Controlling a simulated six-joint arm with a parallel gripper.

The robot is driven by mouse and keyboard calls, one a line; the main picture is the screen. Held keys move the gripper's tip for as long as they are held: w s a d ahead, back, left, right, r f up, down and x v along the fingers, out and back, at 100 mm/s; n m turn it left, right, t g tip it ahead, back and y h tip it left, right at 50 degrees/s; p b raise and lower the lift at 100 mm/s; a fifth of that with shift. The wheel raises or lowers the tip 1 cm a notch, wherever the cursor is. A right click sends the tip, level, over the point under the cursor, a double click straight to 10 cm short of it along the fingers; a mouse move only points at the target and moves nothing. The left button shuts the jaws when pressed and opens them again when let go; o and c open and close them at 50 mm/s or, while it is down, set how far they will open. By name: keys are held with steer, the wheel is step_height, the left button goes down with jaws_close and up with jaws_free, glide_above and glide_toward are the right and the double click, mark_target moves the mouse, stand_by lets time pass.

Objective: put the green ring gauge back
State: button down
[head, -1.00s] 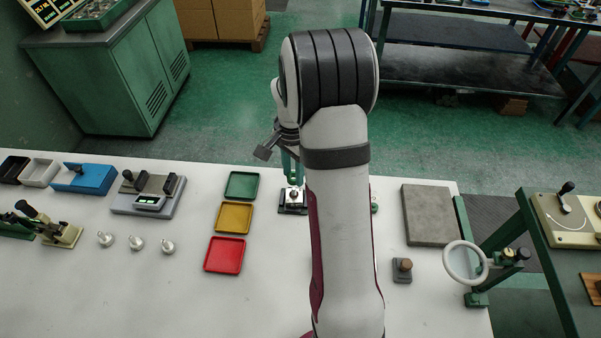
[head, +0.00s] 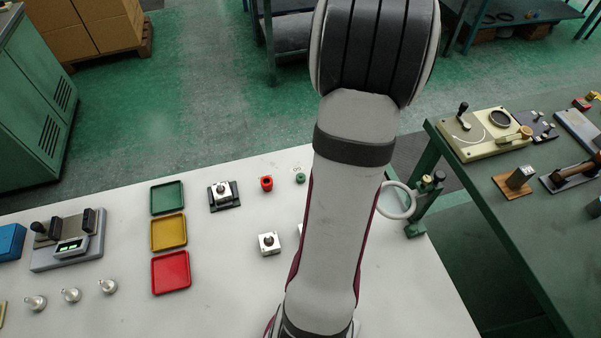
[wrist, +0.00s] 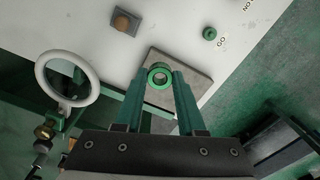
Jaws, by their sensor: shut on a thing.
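In the wrist view my gripper (wrist: 159,80) is shut on a green ring gauge (wrist: 159,69), held between the two green fingertips with its hole facing the camera. The ring is above the table over a grey slab (wrist: 191,66); the height is hard to tell. A second small green round piece (wrist: 209,33) stands on the white table beside the "GO" lettering, apart from my gripper. It also shows in the head view (head: 300,178), near a red round piece (head: 266,183). My gripper and the held ring are hidden behind my arm in the head view.
A magnifier ring (wrist: 67,78) on a stand is left of my gripper in the wrist view. A block with a brown knob (wrist: 122,22) stands beyond it. In the head view, a fixture (head: 224,195) and a square metal block (head: 269,243) are left of my arm.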

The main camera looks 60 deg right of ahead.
steer(key=w+f, duration=0.2)
steer(key=w, duration=0.1)
steer(key=w+f, duration=0.2)
steer(key=w, duration=0.2)
steer(key=w+f, duration=0.2)
steer(key=w, duration=0.1)
steer(key=shift+w+f, duration=0.2)
steer(key=shift+w, duration=0.05)
step_height(320, 180, down, 4)
steer(key=shift+w+f, duration=0.1)
steer(key=shift+w, duration=0.05)
steer(key=shift+f, duration=0.35)
steer(key=c, duration=0.5)
jaws_free()
steer(key=shift+f, duration=0.1)
